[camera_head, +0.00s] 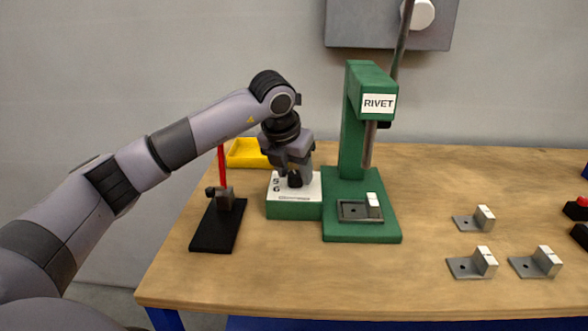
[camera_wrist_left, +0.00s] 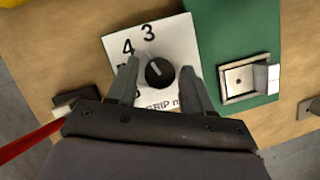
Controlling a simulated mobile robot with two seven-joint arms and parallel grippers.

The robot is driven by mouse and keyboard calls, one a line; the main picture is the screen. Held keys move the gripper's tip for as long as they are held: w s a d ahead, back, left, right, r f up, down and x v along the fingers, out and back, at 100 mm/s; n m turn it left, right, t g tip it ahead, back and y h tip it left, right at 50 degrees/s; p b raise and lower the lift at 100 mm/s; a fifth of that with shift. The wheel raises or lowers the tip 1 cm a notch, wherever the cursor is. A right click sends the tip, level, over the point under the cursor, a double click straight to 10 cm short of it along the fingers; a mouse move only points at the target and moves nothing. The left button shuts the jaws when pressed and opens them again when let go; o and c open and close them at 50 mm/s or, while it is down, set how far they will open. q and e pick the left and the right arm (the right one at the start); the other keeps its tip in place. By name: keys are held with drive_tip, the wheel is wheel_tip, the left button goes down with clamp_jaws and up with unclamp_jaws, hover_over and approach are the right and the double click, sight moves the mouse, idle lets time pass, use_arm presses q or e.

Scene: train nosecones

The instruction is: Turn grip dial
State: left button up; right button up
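The grip dial is a round black knob (camera_wrist_left: 159,73) on a white plate (camera_wrist_left: 180,40) with printed numbers. In the wrist view its light pointer line slants up and left, toward the side of the 3 and 4. In the head view the knob (camera_head: 295,180) sits on top of a green box (camera_head: 294,210) whose plate shows 5 and 6. My left gripper (camera_head: 294,172) points down over the knob. In the wrist view its two fingers (camera_wrist_left: 158,80) stand apart on either side of the knob, with gaps showing. My right gripper is in neither view.
A green RIVET press (camera_head: 358,130) stands right of the dial box. A black stand with a red upright (camera_head: 218,225) is to its left, a yellow tray (camera_head: 245,152) behind. Several metal brackets (camera_head: 473,265) lie at the right. The table front is clear.

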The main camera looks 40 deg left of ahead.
use_arm(q)
drive_tip(key=c, duration=0.7)
drive_tip(key=shift+a+m+h+p, duration=0.1)
drive_tip(key=shift+m+h+p, duration=0.2)
drive_tip(key=shift+m+h, duration=0.8)
drive_tip(key=shift+m, duration=0.9)
drive_tip(key=o, duration=1.1)
drive_tip(key=shift+c, duration=0.2)
drive_tip(key=shift+r, duration=0.1)
